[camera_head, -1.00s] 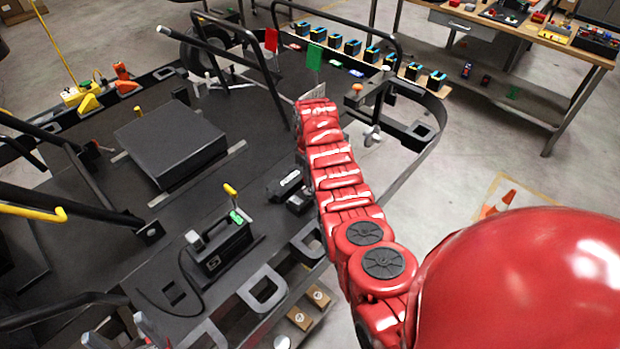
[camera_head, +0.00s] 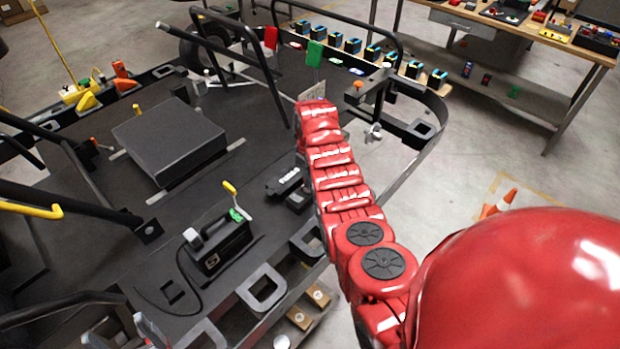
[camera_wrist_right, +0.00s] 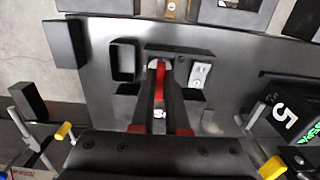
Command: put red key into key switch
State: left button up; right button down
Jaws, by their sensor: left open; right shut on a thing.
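In the right wrist view my right gripper (camera_wrist_right: 163,88) is shut, its dark fingers close together. A narrow red key (camera_wrist_right: 160,73) shows at the fingertips. Beyond the tips is a dark raised housing (camera_wrist_right: 207,51) on the deck, with a pale plate (camera_wrist_right: 201,75) to the right. I cannot tell which part is the key switch, or whether the key touches it or is in it. In the head view a red segmented arm of mine (camera_head: 340,178) reaches up the picture and hides what is behind it. My left gripper is open, but its outline is hard to pick out there.
The kart deck has a black box (camera_head: 170,140), a device with a yellow lever (camera_head: 215,250) and bars at the left. Black-and-blue boxes (camera_head: 352,46) line the far edge. A workbench (camera_head: 560,45) stands upper right.

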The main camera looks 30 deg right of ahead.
jog(key=shift+f+b, duration=0.5)
jog(key=shift+f, duration=0.2)
jog(key=c, duration=0.8)
grip_release()
jog(key=shift+c, duration=0.2)
jog(key=shift+r, duration=0.1)
jog(key=shift+r, duration=0.25)
notch_tip(320, 180, up, 17)
jog(key=p, duration=0.8)
jog(key=shift+f, duration=0.1)
